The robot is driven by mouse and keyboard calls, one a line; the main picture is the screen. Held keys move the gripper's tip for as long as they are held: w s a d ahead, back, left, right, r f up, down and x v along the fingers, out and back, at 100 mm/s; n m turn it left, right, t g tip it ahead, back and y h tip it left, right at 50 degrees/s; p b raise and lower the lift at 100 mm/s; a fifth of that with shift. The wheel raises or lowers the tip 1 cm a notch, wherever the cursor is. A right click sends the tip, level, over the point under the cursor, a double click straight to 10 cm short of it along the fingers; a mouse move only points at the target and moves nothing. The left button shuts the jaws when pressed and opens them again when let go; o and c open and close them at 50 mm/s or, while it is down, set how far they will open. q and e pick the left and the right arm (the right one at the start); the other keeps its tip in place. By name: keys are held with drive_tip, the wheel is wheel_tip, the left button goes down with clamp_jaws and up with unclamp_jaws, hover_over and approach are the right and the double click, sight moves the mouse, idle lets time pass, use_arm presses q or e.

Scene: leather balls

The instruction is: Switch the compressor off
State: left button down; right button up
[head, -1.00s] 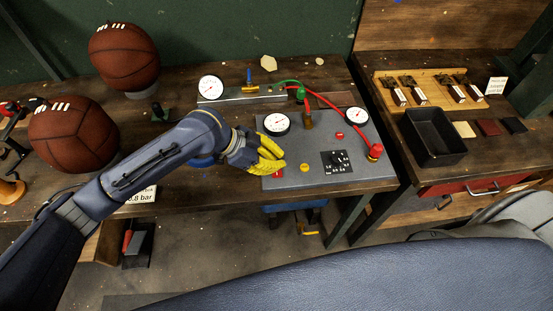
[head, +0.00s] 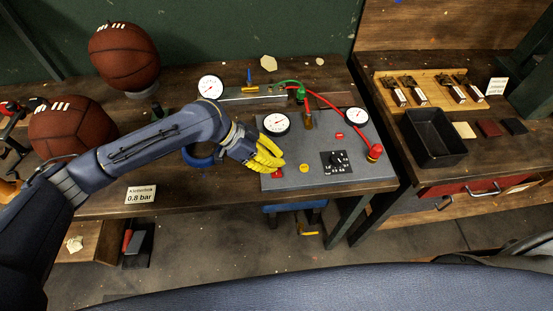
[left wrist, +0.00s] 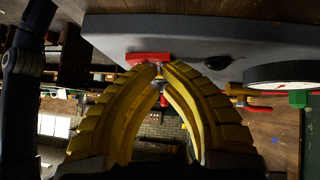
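The grey control panel (head: 320,180) lies on the bench with a red switch (head: 278,174) at its front left corner, a yellow button (head: 304,168), a black knob (head: 337,160) and a red button (head: 340,135). I cannot read any label for the compressor. My left gripper (head: 279,164) has yellow ribbed fingers and sits at the panel's left edge, by the red switch. In the left wrist view the fingertips (left wrist: 161,68) meet with nothing held, close to the red switch (left wrist: 148,58); contact cannot be told. My right gripper is not in view.
Gauges (head: 276,124) and (head: 356,119), a red hose (head: 328,104) and a red fitting (head: 375,152) stand around the panel. Two brown balls (head: 124,56) and (head: 70,130) are at left. A black tray (head: 433,137) is on the right bench.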

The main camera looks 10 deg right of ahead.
use_arm(q)
drive_tip(key=shift+s, duration=0.8)
drive_tip(key=shift+r, duration=0.55)
drive_tip(key=r, duration=0.2)
drive_tip(key=shift+w+r, duration=0.3)
drive_tip(key=shift+r, duration=0.1)
drive_tip(key=v, duration=1)
drive_tip(key=shift+s+r, duration=0.15)
